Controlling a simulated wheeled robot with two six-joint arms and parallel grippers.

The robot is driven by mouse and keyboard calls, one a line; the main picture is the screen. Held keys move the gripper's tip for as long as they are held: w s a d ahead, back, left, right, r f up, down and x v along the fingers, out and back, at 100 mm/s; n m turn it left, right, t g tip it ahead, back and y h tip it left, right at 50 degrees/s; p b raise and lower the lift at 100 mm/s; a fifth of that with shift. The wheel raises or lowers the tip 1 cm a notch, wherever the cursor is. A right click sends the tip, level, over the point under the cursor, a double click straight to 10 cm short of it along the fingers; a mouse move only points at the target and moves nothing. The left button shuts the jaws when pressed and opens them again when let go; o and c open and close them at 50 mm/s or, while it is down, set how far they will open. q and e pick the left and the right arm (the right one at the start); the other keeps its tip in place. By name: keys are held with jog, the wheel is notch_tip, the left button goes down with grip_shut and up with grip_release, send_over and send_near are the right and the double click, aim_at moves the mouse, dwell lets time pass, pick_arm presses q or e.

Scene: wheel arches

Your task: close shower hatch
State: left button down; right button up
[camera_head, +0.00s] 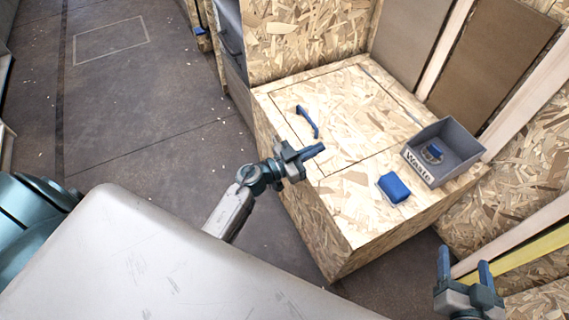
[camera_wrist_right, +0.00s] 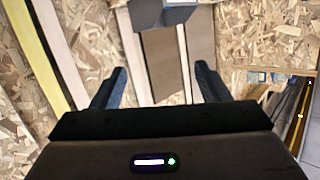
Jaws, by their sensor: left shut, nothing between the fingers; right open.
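The shower hatch (camera_head: 345,98) looks like the panel outlined by dark seams in the top of the chipboard box. It seems to lie level with the box top; I cannot tell whether it is fully seated. A blue handle (camera_head: 308,121) is on its left part. My left gripper (camera_head: 318,150) is shut and empty, over the front left of the box top, just below the handle in the head view and apart from it. My right gripper (camera_head: 464,262) is open and empty to the right of the box; its fingers also show apart in the right wrist view (camera_wrist_right: 160,88).
A grey "Waste" bin (camera_head: 465,150) with a blue item inside stands at the box's right corner. A blue block (camera_head: 394,187) lies on the front of the box top. Chipboard walls and wooden studs (camera_head: 525,95) stand behind and right. Floor (camera_head: 140,110) is clear to the left.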

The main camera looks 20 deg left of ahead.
pick_arm(q)
jog(key=shift+s+a+r+p, duration=0.25)
jog(key=shift+s+r+p, duration=0.1)
jog(key=shift+p, duration=0.2)
jog(key=f+v, duration=0.2)
jog(key=v, duration=0.7)
pick_arm(e)
jog(key=s+f+g, duration=0.4)
jog(key=f, duration=0.1)
jog(key=shift+s+a+f, duration=0.25)
jog(key=shift+s+f, duration=0.1)
jog(key=shift+s, duration=0.05)
pick_arm(q)
jog(key=shift+w+d+r, duration=0.1)
jog(key=shift+r, duration=0.05)
